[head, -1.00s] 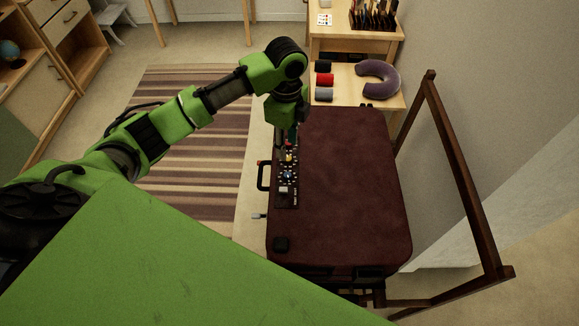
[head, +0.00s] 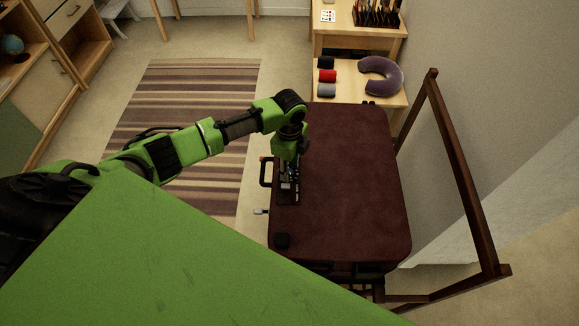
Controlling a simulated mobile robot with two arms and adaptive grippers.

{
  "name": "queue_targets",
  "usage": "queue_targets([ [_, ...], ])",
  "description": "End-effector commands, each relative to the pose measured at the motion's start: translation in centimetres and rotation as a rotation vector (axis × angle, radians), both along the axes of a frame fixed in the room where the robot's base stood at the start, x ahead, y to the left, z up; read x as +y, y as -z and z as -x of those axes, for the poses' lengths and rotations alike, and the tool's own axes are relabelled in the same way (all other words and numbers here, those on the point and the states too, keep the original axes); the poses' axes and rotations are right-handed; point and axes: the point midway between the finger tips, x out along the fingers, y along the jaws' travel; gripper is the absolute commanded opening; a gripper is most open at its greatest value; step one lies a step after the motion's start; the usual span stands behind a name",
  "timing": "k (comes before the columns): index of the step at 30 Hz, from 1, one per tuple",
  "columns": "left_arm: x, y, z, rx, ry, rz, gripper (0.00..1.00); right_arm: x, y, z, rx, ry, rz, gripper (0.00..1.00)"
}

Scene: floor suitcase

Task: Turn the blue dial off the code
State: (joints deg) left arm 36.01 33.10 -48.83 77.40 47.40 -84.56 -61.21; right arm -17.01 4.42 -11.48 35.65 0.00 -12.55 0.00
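A dark red suitcase (head: 355,190) lies flat, with a narrow black lock panel (head: 289,200) along its left side. My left gripper (head: 289,180) points down over the panel and covers most of it. The blue dial is hidden behind the gripper, and I cannot tell whether the fingers touch it. The fingers are too small and dark to show whether they are open or shut. My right gripper is not in view.
A black handle (head: 265,172) and a small light tab (head: 260,211) stick out on the suitcase's left side. A dark wooden frame (head: 455,160) stands at right. Behind is a shelf with a purple neck pillow (head: 382,76). A striped rug (head: 190,90) lies left.

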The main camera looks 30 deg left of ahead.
Motion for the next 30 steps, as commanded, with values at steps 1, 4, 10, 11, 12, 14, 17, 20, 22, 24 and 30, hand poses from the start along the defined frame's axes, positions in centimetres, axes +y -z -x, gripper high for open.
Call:
queue_targets([
  [1,0.0,0.0,0.0,0.0,0.0,0.0,0.34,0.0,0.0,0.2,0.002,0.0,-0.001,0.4],
  [4,0.0,0.0,0.0,0.0,0.0,0.0,0.18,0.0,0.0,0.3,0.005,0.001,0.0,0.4],
  [10,0.0,0.0,0.0,0.0,0.0,0.0,0.0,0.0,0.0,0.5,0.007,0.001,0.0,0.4],
  [11,0.0,0.0,0.0,0.0,-0.001,0.0,0.0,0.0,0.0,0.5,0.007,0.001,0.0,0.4],
  [12,0.0,-0.1,0.0,0.0,-0.002,0.0,0.0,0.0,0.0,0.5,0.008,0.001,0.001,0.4],
  [14,0.0,-0.1,0.0,0.0,-0.007,0.001,0.0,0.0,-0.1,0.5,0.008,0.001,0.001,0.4],
  [17,0.0,-0.2,0.0,0.0,-0.024,0.001,0.0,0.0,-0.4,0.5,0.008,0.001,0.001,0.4],
  [20,0.0,-0.2,0.0,0.001,-0.06,0.001,0.0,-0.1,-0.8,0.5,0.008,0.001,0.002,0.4],
  [22,-0.1,-0.3,0.0,0.002,-0.095,0.002,0.0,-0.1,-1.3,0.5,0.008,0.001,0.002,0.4],
  [24,-0.2,-0.4,0.0,0.002,-0.14,0.003,0.0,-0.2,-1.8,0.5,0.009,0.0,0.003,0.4],
  [30,-0.2,-0.5,0.1,0.003,-0.309,0.003,0.0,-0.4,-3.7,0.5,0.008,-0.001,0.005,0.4],
])
